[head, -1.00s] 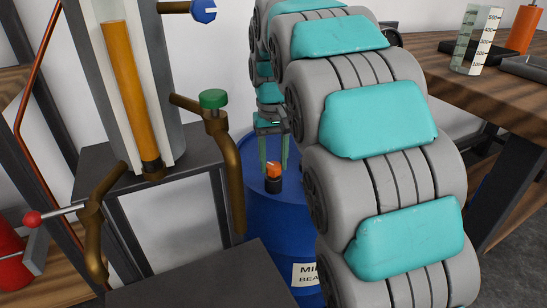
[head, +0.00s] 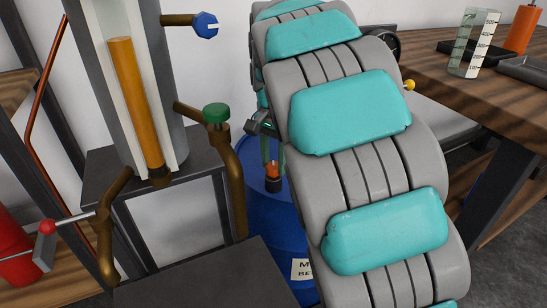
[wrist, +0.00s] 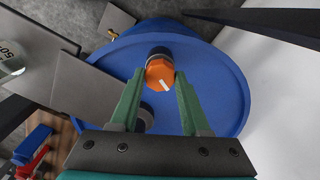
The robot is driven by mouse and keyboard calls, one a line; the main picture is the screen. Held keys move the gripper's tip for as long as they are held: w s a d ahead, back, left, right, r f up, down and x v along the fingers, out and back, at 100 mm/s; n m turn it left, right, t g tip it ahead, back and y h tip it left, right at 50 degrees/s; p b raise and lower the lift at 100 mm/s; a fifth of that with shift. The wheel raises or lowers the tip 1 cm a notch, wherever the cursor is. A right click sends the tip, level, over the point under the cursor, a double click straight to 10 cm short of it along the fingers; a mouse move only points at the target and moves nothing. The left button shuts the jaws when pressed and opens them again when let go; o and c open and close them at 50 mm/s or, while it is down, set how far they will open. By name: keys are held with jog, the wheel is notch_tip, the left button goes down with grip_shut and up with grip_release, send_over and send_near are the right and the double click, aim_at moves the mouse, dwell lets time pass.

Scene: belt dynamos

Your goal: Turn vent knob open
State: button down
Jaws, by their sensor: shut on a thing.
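The vent knob is an orange cap on a black base, standing on top of the blue drum (head: 262,215). In the wrist view the orange knob (wrist: 160,72) shows from above, with a white line pointing to the lower right. My gripper (wrist: 160,76) has its two green fingers on opposite sides of the knob, shut on it. In the head view the gripper (head: 273,160) reaches down to the knob (head: 273,171) from above, partly hidden by my arm. The drum's top (wrist: 221,88) is also in the wrist view.
A brown pipe with a green knob (head: 216,113) stands just left of the drum. A blue knob (head: 205,24) and a red-tipped lever (head: 47,227) are farther left, around a column of amber liquid (head: 135,110). A wooden table (head: 470,90) is on the right.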

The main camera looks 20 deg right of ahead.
aim_at(274, 166)
jog(key=shift+m, duration=0.6)
jog(key=shift+c, duration=1.9)
grip_release()
jog(key=shift+r, duration=3.9)
jog(key=shift+s, duration=0.1)
